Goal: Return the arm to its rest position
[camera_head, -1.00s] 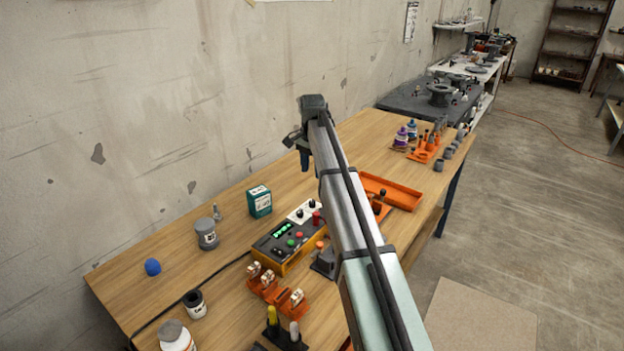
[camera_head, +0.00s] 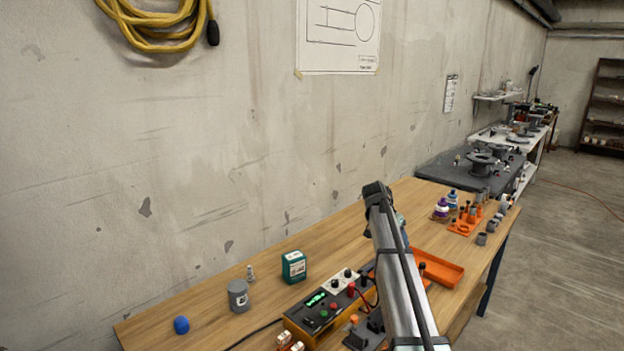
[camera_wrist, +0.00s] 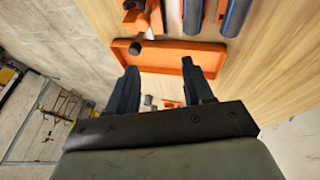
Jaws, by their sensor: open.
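My arm reaches up from the bottom of the head view over the wooden workbench (camera_head: 250,258). Its end is above the bench, and the fingers are mostly hidden there behind the arm. In the wrist view my gripper (camera_wrist: 160,88) shows two dark fingers set wide apart, open, with nothing held between them. Beyond the fingers lies the orange tray (camera_wrist: 172,54), which also shows in the head view (camera_head: 440,268), right of my arm. Small grey and dark pieces show near the tray and between the fingers.
A control box (camera_head: 318,312) with green display stands left of my arm. A green box (camera_head: 293,267), a grey can (camera_head: 238,296) and a blue ball (camera_head: 181,325) stand farther left. An orange rack (camera_head: 466,222) and purple bottle (camera_head: 441,208) are at the far end.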

